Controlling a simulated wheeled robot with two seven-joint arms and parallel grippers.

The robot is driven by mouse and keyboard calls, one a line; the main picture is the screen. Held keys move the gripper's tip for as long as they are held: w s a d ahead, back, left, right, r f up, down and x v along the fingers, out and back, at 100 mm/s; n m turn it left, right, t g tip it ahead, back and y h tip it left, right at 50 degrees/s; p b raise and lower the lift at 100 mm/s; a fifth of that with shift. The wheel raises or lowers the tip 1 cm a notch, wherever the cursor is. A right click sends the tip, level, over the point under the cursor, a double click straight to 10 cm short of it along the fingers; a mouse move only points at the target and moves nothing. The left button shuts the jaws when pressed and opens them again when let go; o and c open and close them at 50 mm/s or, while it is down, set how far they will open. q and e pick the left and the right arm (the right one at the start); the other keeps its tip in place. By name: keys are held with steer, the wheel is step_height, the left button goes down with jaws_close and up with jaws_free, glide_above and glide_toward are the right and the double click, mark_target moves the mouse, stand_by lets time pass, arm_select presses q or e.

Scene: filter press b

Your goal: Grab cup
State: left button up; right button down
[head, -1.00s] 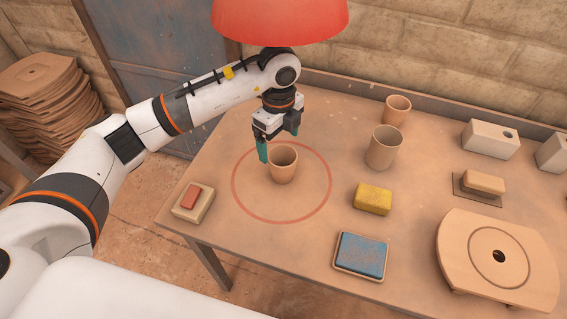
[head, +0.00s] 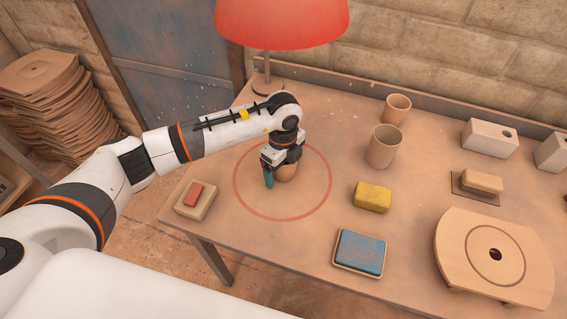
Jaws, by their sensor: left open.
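A small clay cup (head: 287,173) stands on the wooden table inside a red ring (head: 324,199) marked on the top. My left gripper (head: 279,179) is open and lowered over the cup. One teal finger shows at the cup's left side; the other finger is hidden. The gripper covers the cup's rim and most of its body, so I cannot tell whether the fingers touch it. Two other clay cups stand further right: a larger one (head: 384,147) and one behind it (head: 397,109). My right gripper does not show.
A red lamp (head: 281,22) stands behind my arm. A sponge (head: 371,196), a blue pad in a tray (head: 360,252), a round-holed board (head: 465,258) and pale blocks (head: 489,138) lie to the right. A red-topped block (head: 196,200) sits at the left edge.

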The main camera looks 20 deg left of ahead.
arm_select(q)
steer(key=c, duration=1.1)
steer(key=shift+r, duration=0.15)
